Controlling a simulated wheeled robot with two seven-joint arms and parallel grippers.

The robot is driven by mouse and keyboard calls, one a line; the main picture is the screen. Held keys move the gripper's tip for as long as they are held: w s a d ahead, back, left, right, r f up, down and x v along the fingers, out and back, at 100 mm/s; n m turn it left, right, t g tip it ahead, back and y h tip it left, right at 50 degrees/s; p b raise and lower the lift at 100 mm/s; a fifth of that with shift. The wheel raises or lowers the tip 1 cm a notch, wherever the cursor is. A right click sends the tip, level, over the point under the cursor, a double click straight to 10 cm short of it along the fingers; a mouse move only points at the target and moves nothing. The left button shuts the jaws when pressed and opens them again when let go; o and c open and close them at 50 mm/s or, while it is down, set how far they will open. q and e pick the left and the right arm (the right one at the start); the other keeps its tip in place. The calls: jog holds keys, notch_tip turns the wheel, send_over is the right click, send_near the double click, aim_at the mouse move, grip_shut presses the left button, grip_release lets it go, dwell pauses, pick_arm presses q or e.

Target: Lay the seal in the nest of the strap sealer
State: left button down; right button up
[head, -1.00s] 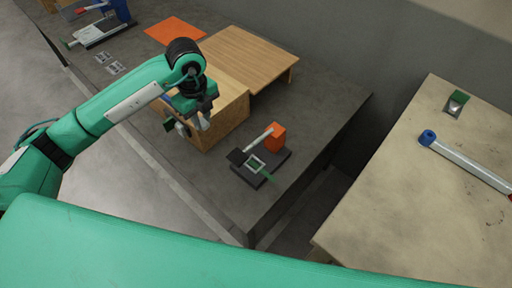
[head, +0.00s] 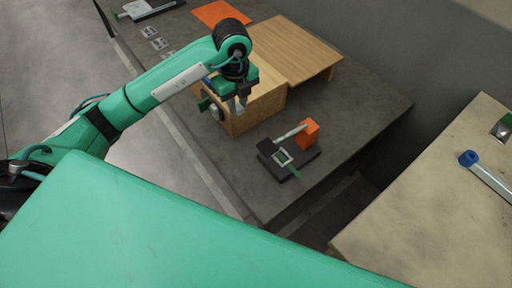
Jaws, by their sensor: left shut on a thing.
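The strap sealer (head: 306,157) stands on the dark bench, right of the wooden box. It has a dark base, an orange block and a pale lever. Its nest (head: 283,157) is a small light-rimmed square with green inside, and a green strip sticks out in front. My left gripper (head: 240,108) points down beside the wooden box, left of and apart from the sealer. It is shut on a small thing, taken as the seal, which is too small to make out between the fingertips. My right gripper is out of view.
The wooden box (head: 262,107) and a low wooden stand (head: 290,48) are beside my left gripper. Several small metal pieces (head: 160,44) and an orange sheet (head: 220,14) lie farther back. A gap separates the bench from a pale table (head: 430,215) with a blue-ended bar (head: 490,178).

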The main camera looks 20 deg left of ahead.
pick_arm(q)
jog(key=shift+f, duration=0.4)
send_over(242, 149)
notch_tip(242, 149, down, 16)
jog(key=shift+s+r, duration=0.1)
jog(key=shift+r, duration=0.15)
notch_tip(242, 149, down, 3)
jog(key=shift+a+f+p, duration=0.1)
jog(key=shift+f+p, duration=0.1)
jog(key=shift+p, duration=0.1)
jog(key=shift+f, duration=0.1)
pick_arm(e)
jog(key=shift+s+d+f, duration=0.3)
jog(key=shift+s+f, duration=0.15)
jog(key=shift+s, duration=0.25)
pick_arm(q)
jog(key=shift+f, duration=0.15)
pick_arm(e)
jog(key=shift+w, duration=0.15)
pick_arm(q)
jog(key=c, duration=1.3)
grip_release()
jog(key=shift+o, duration=0.2)
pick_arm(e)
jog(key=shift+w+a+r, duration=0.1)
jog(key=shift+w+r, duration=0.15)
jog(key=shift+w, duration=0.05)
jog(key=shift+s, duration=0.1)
